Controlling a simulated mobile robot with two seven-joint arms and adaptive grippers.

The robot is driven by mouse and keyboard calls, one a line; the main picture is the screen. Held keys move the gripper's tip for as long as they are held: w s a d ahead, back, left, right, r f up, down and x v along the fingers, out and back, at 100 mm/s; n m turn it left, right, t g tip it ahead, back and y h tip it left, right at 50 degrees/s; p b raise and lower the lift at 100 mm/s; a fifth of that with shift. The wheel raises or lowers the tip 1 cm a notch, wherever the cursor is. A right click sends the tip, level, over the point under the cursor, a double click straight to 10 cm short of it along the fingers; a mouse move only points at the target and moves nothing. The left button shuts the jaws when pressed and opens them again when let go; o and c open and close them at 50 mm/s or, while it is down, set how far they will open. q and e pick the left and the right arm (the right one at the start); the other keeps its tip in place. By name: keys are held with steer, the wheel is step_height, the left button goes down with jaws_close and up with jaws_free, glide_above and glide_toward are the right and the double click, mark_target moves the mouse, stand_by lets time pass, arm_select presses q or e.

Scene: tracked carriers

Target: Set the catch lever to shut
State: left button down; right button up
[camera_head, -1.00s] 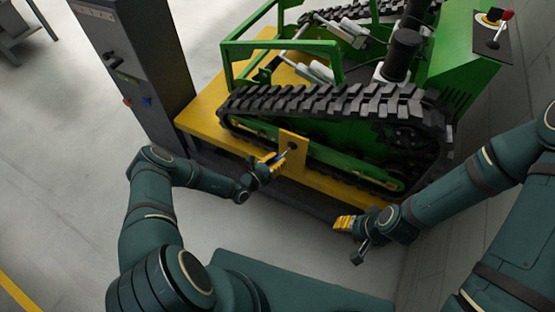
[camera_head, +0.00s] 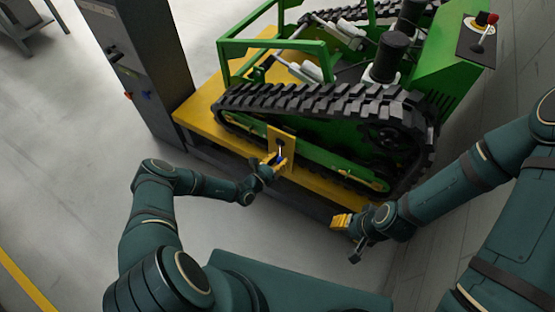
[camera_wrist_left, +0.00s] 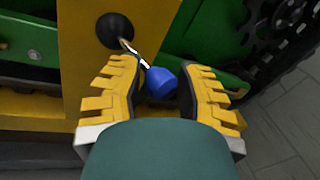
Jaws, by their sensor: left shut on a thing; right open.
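The catch lever is a thin metal rod with a blue knob (camera_wrist_left: 160,84). It comes out of a black round hub (camera_wrist_left: 115,30) on a yellow plate (camera_head: 272,136) at the side of the green tracked carrier. In the head view the lever (camera_head: 281,152) points roughly downward from the hub. My left gripper (camera_head: 277,162) is shut on the blue knob; in the left wrist view its yellow fingers (camera_wrist_left: 165,88) lie on both sides of it. My right gripper (camera_head: 341,220) is open and empty, to the right of the plate and apart from the carrier.
The black track (camera_head: 320,101) runs above the plate. The carrier stands on a yellow platform (camera_head: 207,118). A grey column (camera_head: 140,70) stands at the left.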

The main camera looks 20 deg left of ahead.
arm_select(q)
steer(key=shift+w+d+r, duration=0.1)
steer(key=shift+w+d, duration=0.05)
steer(key=shift+d, duration=0.45)
steer(key=c, duration=0.7)
jaws_free()
steer(key=shift+c, duration=0.2)
steer(key=shift+s+a, duration=0.25)
steer(key=shift+a, duration=0.05)
steer(key=v, duration=1.1)
steer(key=shift+s, duration=0.2)
